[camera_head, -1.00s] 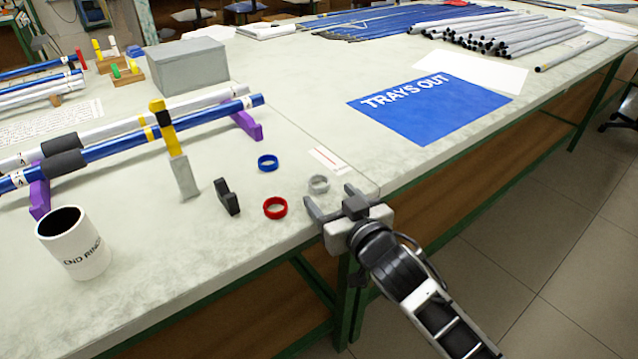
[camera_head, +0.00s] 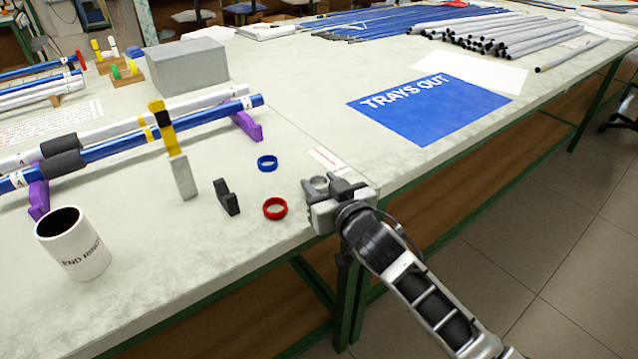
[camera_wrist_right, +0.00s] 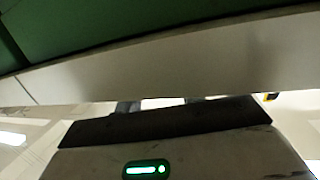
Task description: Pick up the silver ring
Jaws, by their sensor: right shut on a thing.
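The silver ring (camera_head: 319,182) is at the table's front edge, partly hidden by my right gripper. My right gripper (camera_head: 322,186) is shut on the silver ring, with a finger on each side of it. In the right wrist view the fingers (camera_wrist_right: 158,104) show only as short stubs past the gripper body, and the ring is not clear there. I cannot tell whether the ring still touches the table. My left gripper is not in view.
A red ring (camera_head: 275,208) and a blue ring (camera_head: 267,163) lie to the left. A blue sheet (camera_head: 430,110) lies at the right.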

